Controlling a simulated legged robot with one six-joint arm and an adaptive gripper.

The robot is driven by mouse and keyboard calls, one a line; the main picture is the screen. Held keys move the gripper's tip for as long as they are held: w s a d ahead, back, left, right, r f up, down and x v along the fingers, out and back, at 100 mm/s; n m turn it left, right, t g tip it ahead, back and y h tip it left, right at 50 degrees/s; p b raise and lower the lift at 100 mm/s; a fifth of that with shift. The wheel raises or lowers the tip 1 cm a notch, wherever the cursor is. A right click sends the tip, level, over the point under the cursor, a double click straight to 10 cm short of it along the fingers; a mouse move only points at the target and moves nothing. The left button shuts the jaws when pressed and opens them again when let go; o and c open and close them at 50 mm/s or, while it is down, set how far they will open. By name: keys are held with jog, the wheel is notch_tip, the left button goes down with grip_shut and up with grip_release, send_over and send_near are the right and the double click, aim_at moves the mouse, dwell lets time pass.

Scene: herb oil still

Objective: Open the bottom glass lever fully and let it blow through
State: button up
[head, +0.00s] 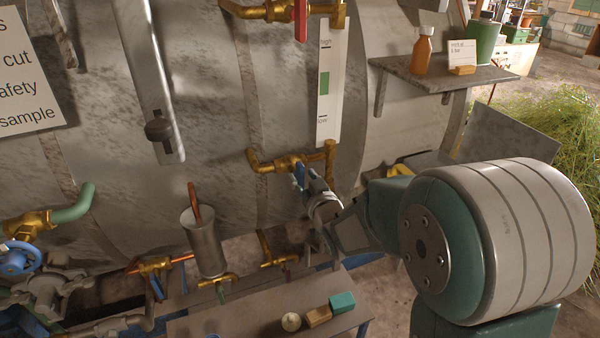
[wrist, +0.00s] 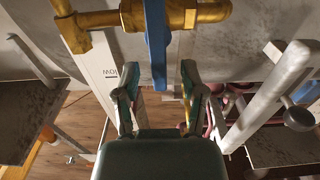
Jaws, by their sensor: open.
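The bottom glass lever is a blue handle (head: 299,174) on the lower brass valve (head: 287,162), below the white glass scale (head: 331,85). In the wrist view the blue lever (wrist: 157,48) stands crosswise to its brass pipe (wrist: 185,12), and its free end points towards my gripper. My gripper (wrist: 158,98) is open, with one finger on each side of the lever's end. I cannot tell whether either finger touches it. In the head view my gripper (head: 316,196) is at the lever, and its fingers are partly hidden.
A red lever (head: 300,20) is on the upper brass valve. A small shelf (head: 445,75) with an amber bottle (head: 422,52) juts out at right. A metal cup (head: 203,245) and a low bench (head: 265,312) with small blocks stand below and left of my arm.

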aim_at(286, 176)
jog(key=shift+x, duration=1.1)
grip_shut()
jog(key=n, duration=0.4)
jog(key=shift+s+a+n, duration=0.2)
jog(key=shift+a+n, duration=0.1)
jog(key=shift+a, duration=0.1)
jog(key=n, duration=0.4)
jog(key=shift+s+a+f+n, duration=0.1)
jog(key=shift+a+f+n, duration=0.2)
jog(key=shift+a+f, duration=0.05)
jog(key=n, duration=0.3)
jog(key=f+n, duration=0.1)
jog(key=n, duration=0.1)
jog(key=shift+s+a, duration=0.1)
jog(key=shift+a, duration=0.15)
jog(key=shift+f+n, duration=0.2)
jog(key=shift+n, duration=0.8)
jog(key=shift+f+n, duration=0.2)
jog(key=shift+n, duration=0.8)
jog(key=shift+s+f, duration=0.1)
